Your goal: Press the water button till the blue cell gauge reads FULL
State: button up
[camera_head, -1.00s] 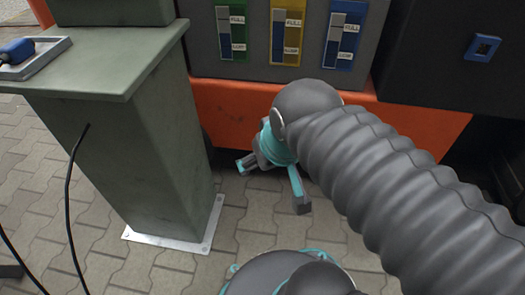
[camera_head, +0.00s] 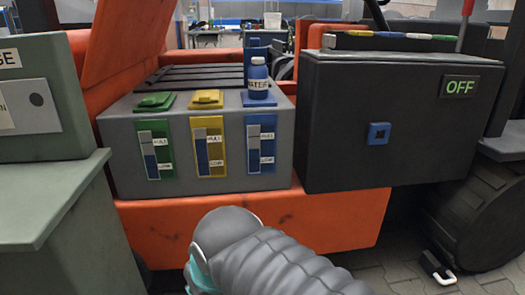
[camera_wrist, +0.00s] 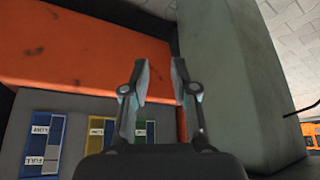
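The blue cell gauge (camera_head: 261,145) is the right one of three on the grey battery box (camera_head: 225,178). Its fluid column is dark low down and pale above, below the FULL label. A blue bottle labelled WATER (camera_head: 258,80) stands upright above this gauge; I cannot make out a separate button on it. In the wrist view, my gripper (camera_wrist: 160,82) is open and empty, below the box front. The gauges appear upside down there, with the blue gauge (camera_wrist: 43,146) at the left.
Yellow (camera_head: 208,146) and green (camera_head: 156,149) gauges sit left of the blue one. A black box (camera_head: 345,165) with a blue square fitting (camera_head: 379,133) and an OFF display (camera_head: 460,88) stands right. A green cabinet (camera_head: 60,215) stands left. The orange body (camera_head: 300,215) runs below.

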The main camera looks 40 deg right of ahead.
grip_shut()
dwell(1.0)
